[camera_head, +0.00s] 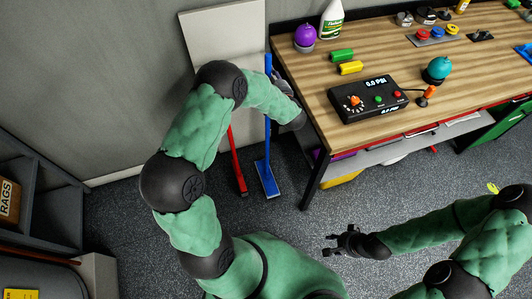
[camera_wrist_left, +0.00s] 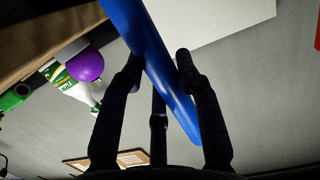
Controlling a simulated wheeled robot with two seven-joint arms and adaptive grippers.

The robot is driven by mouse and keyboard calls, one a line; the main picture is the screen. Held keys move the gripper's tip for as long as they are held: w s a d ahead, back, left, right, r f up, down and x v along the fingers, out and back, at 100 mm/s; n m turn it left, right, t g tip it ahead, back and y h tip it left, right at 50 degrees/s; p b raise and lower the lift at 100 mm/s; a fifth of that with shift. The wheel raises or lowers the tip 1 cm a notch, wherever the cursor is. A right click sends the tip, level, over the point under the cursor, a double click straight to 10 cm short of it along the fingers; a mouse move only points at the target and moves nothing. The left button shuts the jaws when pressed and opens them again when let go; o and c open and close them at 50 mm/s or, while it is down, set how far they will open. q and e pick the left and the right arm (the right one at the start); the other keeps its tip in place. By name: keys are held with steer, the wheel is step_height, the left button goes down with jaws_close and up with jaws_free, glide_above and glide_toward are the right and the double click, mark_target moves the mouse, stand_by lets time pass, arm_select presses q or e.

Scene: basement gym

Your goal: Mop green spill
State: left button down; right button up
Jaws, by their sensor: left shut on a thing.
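A blue mop (camera_head: 267,183) stands upright by the workbench's left end, its flat head on the dark floor. My left gripper (camera_head: 277,82) is at the upper part of its handle. In the left wrist view, the fingers of my left gripper (camera_wrist_left: 160,68) are shut around the blue handle (camera_wrist_left: 163,62), which crosses the view diagonally. My right gripper (camera_head: 331,244) is open and empty above the floor in front of the bench. A small yellow-green patch (camera_head: 492,187) shows on the floor at the right, beside my right arm, which may hide more of it.
A red-handled tool (camera_head: 238,175) stands left of the mop against a pale panel (camera_head: 215,35). The wooden workbench (camera_head: 310,75) holds a black gauge box (camera_head: 365,98) and a spray bottle (camera_head: 331,20). A grey shelf (camera_head: 60,210) is at left.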

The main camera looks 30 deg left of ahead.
arm_select(q)
steer(key=f+p+v, duration=0.1)
steer(key=p+v, duration=0.1)
steer(key=v, duration=0.6)
steer(key=shift+d, duration=0.15)
stand_by(0.7)
steer(key=shift+s, duration=0.1)
